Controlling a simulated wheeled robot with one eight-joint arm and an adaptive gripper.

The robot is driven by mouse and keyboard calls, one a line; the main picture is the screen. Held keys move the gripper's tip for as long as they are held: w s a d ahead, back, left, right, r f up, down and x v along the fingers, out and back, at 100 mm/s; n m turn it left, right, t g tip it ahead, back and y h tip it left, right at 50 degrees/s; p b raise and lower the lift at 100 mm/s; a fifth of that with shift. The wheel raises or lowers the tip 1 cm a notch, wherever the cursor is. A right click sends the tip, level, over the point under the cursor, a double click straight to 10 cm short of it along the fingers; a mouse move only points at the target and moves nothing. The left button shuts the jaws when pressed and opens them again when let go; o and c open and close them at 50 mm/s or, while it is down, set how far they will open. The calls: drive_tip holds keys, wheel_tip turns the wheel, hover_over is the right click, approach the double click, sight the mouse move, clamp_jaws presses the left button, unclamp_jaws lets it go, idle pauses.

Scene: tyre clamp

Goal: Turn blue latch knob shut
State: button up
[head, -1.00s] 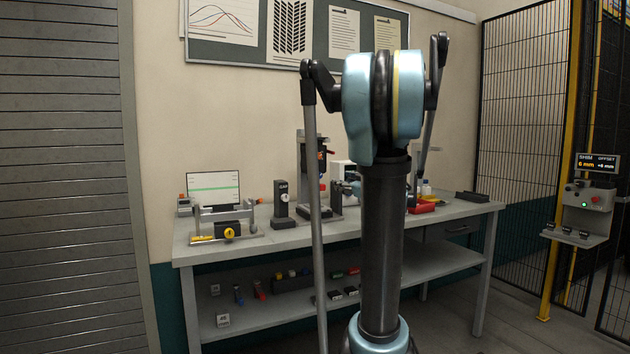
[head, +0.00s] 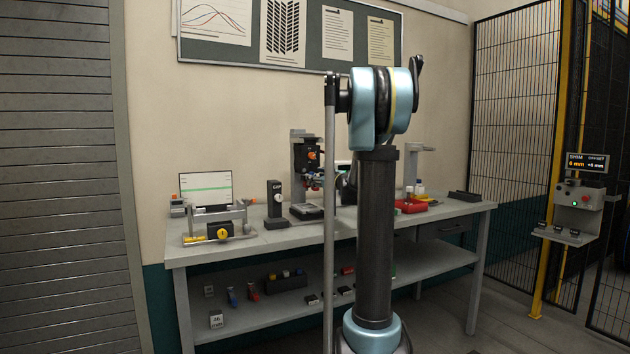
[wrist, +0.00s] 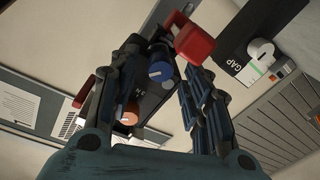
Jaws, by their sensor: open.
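The blue latch knob (wrist: 160,71) shows in the wrist view on a dark fixture, with a pale mark across its face. An orange knob (wrist: 130,114) sits beside it on the same fixture. My gripper (wrist: 150,78) is open, its dark fingers on either side of the view and the blue knob seen between them. I cannot tell whether they touch it. In the head view the dark upright clamp stand (head: 303,160) is on the bench with the orange knob high on it; my gripper is small there and the blue knob cannot be made out.
A black GAP gauge (head: 276,203) stands left of the stand. A measuring rig with a yellow knob (head: 222,233) is further left. A red tray (head: 412,206) lies to the right on the grey bench (head: 250,249). Small parts lie on the lower shelf.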

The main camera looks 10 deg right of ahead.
drive_tip(key=shift+x, duration=0.95)
